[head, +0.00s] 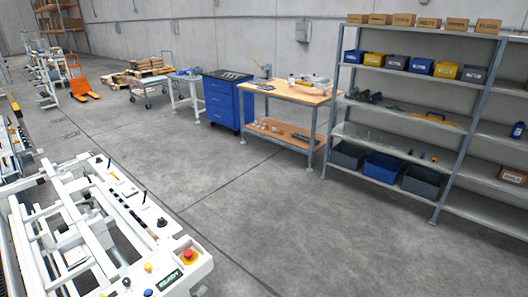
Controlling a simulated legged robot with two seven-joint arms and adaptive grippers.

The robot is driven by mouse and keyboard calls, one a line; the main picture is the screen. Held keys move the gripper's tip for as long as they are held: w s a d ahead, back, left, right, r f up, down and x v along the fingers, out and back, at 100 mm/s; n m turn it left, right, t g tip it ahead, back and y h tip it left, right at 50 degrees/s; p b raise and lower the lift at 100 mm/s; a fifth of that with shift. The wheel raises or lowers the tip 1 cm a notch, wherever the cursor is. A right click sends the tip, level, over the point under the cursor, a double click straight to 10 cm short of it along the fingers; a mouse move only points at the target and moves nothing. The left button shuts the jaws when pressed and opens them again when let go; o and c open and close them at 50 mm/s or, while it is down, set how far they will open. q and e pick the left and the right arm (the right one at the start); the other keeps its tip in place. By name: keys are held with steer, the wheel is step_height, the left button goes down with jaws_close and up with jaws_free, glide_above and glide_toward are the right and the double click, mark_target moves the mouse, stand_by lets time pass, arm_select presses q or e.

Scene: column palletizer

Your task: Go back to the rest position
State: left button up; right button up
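Neither of my grippers shows in the head view, and no part of my arms can be made out for sure. A white machine frame (95,215) fills the lower left, with a control strip along its right side. A red emergency button on a yellow base (190,255) and a green label (168,281) sit at its near corner.
A grey shelf rack (455,135) with boxes and bins stands along the right. A wooden-topped workbench (287,93), a blue drawer cabinet (225,103) and an orange pallet truck (80,85) stand farther back. The concrete floor (270,215) between is clear.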

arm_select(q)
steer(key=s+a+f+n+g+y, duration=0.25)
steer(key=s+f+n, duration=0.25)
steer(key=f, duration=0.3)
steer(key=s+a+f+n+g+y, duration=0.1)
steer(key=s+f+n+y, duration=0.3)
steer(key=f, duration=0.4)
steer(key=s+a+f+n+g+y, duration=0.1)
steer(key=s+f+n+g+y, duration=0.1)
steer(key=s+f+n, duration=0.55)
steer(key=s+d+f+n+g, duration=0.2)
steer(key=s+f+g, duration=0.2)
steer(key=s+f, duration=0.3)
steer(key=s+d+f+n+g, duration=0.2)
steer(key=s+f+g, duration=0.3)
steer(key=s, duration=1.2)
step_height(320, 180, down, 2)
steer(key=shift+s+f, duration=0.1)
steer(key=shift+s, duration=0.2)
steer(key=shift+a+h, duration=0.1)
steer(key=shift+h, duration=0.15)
